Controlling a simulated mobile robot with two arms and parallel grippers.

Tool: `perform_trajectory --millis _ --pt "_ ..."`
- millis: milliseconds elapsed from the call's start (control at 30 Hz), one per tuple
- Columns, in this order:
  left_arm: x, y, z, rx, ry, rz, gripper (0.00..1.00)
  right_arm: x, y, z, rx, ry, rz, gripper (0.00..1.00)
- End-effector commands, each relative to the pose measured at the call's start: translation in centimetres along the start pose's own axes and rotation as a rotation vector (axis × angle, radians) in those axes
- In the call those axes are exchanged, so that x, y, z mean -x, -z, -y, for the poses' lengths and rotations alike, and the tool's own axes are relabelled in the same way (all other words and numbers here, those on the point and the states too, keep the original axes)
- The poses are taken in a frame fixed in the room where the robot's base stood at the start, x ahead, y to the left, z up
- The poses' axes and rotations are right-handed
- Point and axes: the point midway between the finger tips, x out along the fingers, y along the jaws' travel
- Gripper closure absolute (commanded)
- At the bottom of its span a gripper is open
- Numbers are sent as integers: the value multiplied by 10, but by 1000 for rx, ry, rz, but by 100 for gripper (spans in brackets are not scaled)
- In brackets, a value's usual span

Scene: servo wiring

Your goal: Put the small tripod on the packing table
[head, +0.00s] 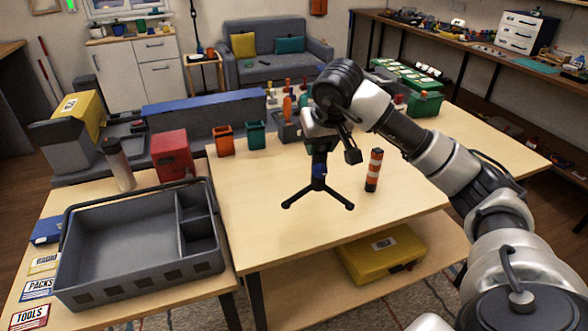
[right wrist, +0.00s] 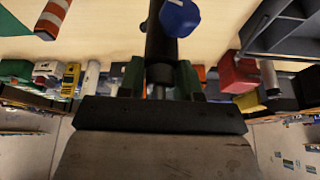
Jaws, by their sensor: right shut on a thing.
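The small tripod (head: 319,183) is black with a blue knob and spread legs. It is upright over the middle wooden table (head: 270,235); I cannot tell whether its feet touch the top. My right gripper (head: 324,140) is shut on the upper part of the tripod. In the right wrist view the dark column (right wrist: 160,40) stands between the fingers (right wrist: 160,80), with the blue knob (right wrist: 180,17) beyond. A second wooden table (head: 205,308) adjoins at the left. No label shows which table is the packing table. My left gripper is out of view.
An orange-and-white striped post (head: 374,170) stands close right of the tripod. A grey divided tote (head: 125,245) fills much of the left table. A red box (head: 172,156), orange bin (head: 224,140) and teal bin (head: 256,135) stand behind. The middle table's front left is clear.

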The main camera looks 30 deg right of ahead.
Motion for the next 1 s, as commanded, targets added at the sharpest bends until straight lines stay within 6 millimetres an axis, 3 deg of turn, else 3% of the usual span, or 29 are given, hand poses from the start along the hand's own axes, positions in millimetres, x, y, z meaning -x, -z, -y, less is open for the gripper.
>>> perform_trajectory --millis 300,500,800,1000 --pt "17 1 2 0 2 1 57 -54 36 35 0 4 3 100" --pt "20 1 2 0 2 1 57 -72 47 44 -1 1 -1 100" --pt "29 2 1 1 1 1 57 -104 34 46 -1 2 2 100" --pt "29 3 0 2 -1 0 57 -111 32 44 -1 0 -3 100"
